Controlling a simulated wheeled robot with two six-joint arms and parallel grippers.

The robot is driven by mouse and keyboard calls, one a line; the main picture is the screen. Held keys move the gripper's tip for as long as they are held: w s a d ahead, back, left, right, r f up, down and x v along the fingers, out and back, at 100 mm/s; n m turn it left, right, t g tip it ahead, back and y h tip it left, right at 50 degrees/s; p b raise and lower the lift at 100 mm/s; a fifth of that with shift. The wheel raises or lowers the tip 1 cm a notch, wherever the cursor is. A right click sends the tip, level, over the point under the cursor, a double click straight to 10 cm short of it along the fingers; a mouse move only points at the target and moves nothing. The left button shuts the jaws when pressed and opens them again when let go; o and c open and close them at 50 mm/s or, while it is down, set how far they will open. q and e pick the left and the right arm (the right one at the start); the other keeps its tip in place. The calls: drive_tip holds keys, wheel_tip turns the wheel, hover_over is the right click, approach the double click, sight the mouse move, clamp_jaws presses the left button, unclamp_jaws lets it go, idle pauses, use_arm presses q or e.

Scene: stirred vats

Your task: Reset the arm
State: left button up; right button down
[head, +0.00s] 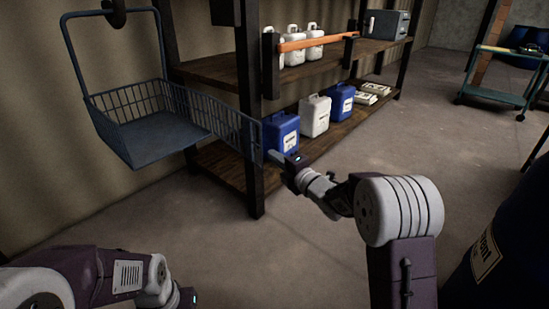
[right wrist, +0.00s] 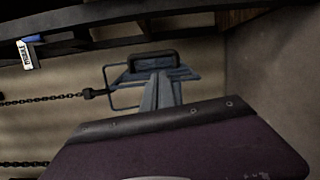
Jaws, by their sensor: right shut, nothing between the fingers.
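My right gripper (head: 274,157) reaches in from the right in the head view. It is shut and empty, close to the right end of a blue-grey wire basket (head: 158,136); I cannot tell whether it touches. In the right wrist view the grey fingers (right wrist: 160,92) stand together, with a blue-grey wire frame and a chain behind them. My left arm lies low at the left of the head view. Only the body of my left gripper (head: 188,298) shows at the bottom edge, and its fingers are not visible.
The basket hangs from a hook before a wooden shelf rack (head: 215,70). Blue and white jugs (head: 315,115) stand on the rack. A blue drum (head: 500,255) is close at the right. A green cart (head: 500,90) stands at the back right. Floor between is clear.

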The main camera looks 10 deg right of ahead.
drive_tip(key=s+r+m+h+p, duration=0.25)
drive_tip(key=r+p, duration=0.25)
drive_tip(key=r, duration=0.4)
drive_tip(key=s+d+f+m+g+h+p, duration=0.1)
drive_tip(key=s+d+f+m+g+h, duration=0.6)
drive_tip(key=s+f+m, duration=0.5)
drive_tip(key=s+d+f+m+g+y, duration=0.1)
drive_tip(key=s+f+m+g, duration=0.4)
drive_tip(key=s, duration=0.5)
drive_tip(key=s+d+f+m+g, duration=0.1)
drive_tip(key=s+f+m+g, duration=0.2)
drive_tip(key=s+f+m, duration=0.55)
wheel_tip(320, 180, up, 40)
drive_tip(key=s+n+p, duration=0.1)
drive_tip(key=n+p, duration=0.2)
drive_tip(key=p, duration=3.5)
drive_tip(key=shift+s+d, duration=0.1)
